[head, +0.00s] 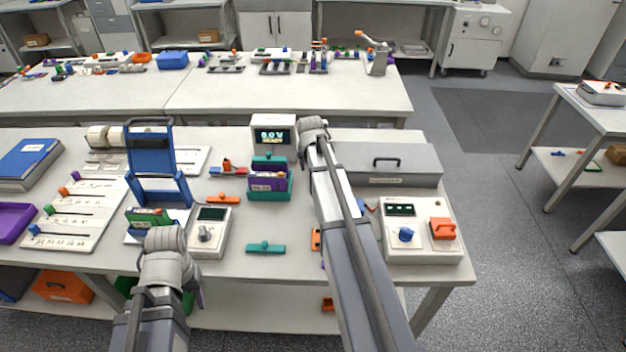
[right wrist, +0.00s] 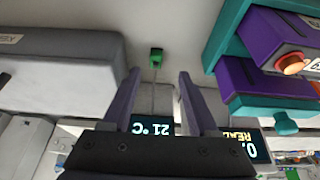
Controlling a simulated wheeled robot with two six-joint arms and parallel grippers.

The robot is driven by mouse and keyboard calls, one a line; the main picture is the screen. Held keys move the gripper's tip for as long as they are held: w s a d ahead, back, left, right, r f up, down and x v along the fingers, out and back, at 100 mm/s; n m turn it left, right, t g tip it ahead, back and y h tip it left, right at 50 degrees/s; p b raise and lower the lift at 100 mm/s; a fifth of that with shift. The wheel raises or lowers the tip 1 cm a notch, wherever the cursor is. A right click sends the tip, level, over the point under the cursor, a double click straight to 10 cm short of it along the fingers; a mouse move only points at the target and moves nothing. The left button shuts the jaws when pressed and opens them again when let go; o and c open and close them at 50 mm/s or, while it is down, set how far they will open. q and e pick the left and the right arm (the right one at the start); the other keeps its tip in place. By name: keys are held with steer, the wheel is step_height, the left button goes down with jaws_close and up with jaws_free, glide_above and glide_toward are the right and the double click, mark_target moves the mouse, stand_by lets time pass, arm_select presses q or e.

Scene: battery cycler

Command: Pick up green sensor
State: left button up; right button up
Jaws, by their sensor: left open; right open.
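The green sensor (right wrist: 155,58) shows in the right wrist view as a small green block on a thin cable, on a pale surface. The cable runs toward a display reading 21 °C (right wrist: 152,129). My right gripper (right wrist: 159,74) is open and empty, with the sensor in line with the gap just beyond its fingertips. In the head view my right arm hides the sensor and the right gripper. My left gripper (head: 197,293) is mostly hidden by its own wrist at the front edge of the bench; one purple finger shows, and nothing is seen held.
A grey lidded box (head: 405,165) and a white unit with a blue knob (head: 420,247) stand right of my right arm. A teal rack with purple modules (head: 268,181) and a display box (head: 273,132) stand left of it. A blue stand (head: 155,165) is further left.

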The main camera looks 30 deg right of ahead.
steer(key=shift+w+d+f, duration=0.1)
steer(key=shift+f, duration=0.3)
steer(key=b+x, duration=0.4)
steer(key=x, duration=0.1)
steer(key=shift+d+b, duration=0.3)
steer(key=shift+b, duration=0.1)
steer(key=shift+r, duration=0.1)
jaws_close()
